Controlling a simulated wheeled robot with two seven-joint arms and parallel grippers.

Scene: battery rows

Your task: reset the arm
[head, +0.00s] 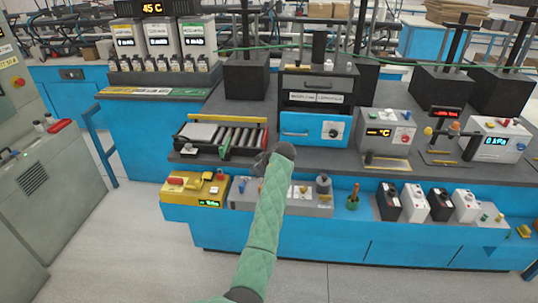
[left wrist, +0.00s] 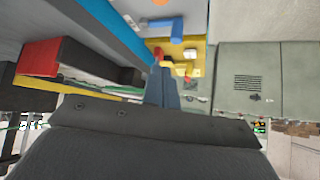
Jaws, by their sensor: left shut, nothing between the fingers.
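My left arm (head: 266,215), in a quilted green sleeve, reaches up from the bottom middle of the head view toward the blue bench. My left gripper (head: 262,161) is small and dark there, partly hidden by the wrist, in front of the bench edge and just right of the roller tray (head: 180,149). In the left wrist view my left gripper (left wrist: 163,84) shows its dark fingers together with nothing between them. Beyond the fingertips is a yellow device (left wrist: 185,52). My right gripper is in neither view.
A yellow box (head: 194,190) and a grey control panel (head: 305,201) sit on the lower front ledge. A blue-fronted drawer unit (head: 312,130) and a °C meter (head: 385,131) stand on the bench. A grey-green cabinet (head: 50,190) is at left. The floor (head: 140,250) between is clear.

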